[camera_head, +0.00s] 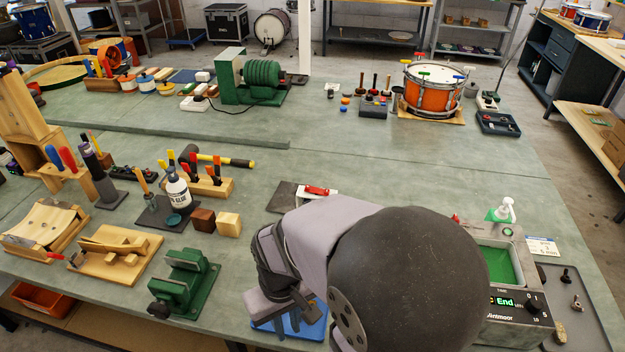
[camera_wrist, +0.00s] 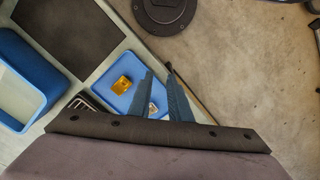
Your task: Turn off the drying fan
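My gripper (camera_head: 277,312) points down over a blue tray (camera_head: 308,328) at the front of the bench, far from the fan. In the wrist view my gripper (camera_wrist: 160,72) has its two blue-grey fingers slightly apart. I see nothing held between them. The fan is outside the wrist view.
A grey machine (camera_head: 512,318) at the front right shows "End" in green. A glue bottle (camera_head: 178,187), a green vise (camera_head: 185,280) and tool stands crowd the left. An orange drum (camera_head: 433,92) stands at the back right. The bench middle (camera_head: 340,150) is clear.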

